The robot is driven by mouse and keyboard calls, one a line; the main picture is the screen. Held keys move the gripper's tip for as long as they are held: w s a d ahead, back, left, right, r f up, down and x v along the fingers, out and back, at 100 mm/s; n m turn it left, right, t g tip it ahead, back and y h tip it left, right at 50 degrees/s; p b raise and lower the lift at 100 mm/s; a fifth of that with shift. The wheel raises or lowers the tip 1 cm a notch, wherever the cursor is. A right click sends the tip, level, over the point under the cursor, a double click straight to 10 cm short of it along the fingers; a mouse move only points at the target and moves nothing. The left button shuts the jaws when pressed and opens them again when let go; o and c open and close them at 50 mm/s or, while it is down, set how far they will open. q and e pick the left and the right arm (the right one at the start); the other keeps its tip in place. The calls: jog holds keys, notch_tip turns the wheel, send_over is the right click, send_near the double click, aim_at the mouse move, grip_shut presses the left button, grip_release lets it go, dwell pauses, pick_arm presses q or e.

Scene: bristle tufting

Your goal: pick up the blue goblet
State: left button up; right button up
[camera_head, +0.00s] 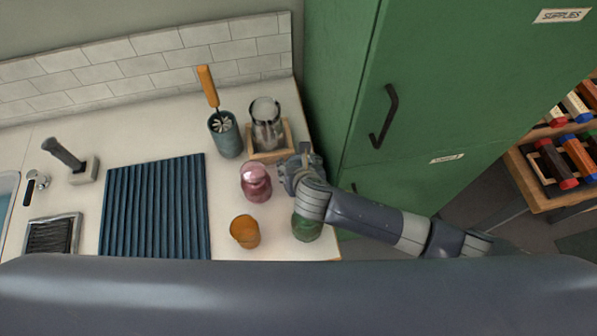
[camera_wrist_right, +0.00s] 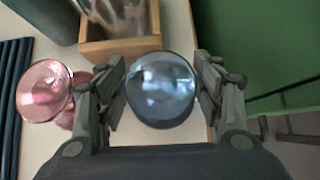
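The blue goblet (camera_wrist_right: 161,90) shows from above in the right wrist view, its round blue bowl lying between my two fingers. My right gripper (camera_wrist_right: 161,84) is open around it, one finger on each side. The left finger is close to the bowl, and a narrow gap shows on the right. In the head view my right gripper (camera_head: 299,165) is at the counter's right edge, in front of the wooden box, and hides the blue goblet. My left gripper is not in view.
A pink goblet (camera_wrist_right: 45,90) stands just left of my right gripper. A wooden box (camera_head: 271,155) with a glass jar (camera_head: 266,122) is behind it. An orange cup (camera_head: 245,231) and a green cup (camera_head: 306,227) stand nearer. A green cabinet (camera_head: 440,90) rises on the right.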

jog(key=c, duration=0.6)
